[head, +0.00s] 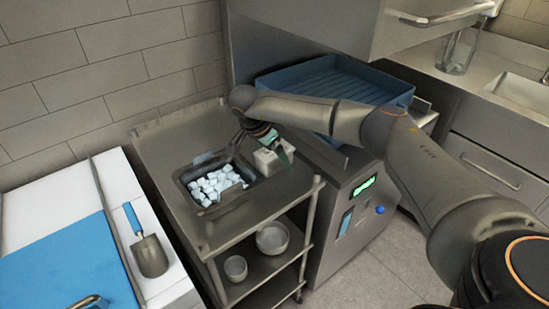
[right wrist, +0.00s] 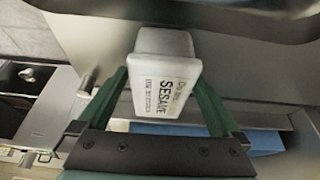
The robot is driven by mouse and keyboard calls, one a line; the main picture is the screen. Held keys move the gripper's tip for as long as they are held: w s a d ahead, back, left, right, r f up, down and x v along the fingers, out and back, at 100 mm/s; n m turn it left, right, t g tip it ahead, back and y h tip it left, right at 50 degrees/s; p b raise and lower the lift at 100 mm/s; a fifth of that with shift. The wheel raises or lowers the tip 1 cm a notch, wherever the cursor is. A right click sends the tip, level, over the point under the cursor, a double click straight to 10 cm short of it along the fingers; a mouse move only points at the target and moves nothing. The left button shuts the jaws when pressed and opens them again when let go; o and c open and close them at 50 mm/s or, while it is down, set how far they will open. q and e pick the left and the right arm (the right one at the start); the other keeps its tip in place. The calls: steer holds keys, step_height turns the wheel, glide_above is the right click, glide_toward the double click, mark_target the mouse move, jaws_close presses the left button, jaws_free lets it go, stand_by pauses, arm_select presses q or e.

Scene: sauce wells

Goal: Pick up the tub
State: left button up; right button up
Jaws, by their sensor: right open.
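A small white tub (head: 266,161) stands on the steel cart, just right of a well of ice. My right gripper (head: 276,145) is open at the tub. In the right wrist view its two green fingers lie on either side of the tub; I cannot tell whether they touch it. In the head view the wrist and fingers partly cover the tub's far side. My left gripper is not in view.
The ice well (head: 215,184) is sunk in the cart top (head: 165,150). Bowls (head: 272,238) stand on the shelf below. A blue tray (head: 330,80) lies behind my right arm. A blue-handled scoop (head: 150,255) lies on the white counter at left.

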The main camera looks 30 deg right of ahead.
jaws_close()
stand_by(0.9)
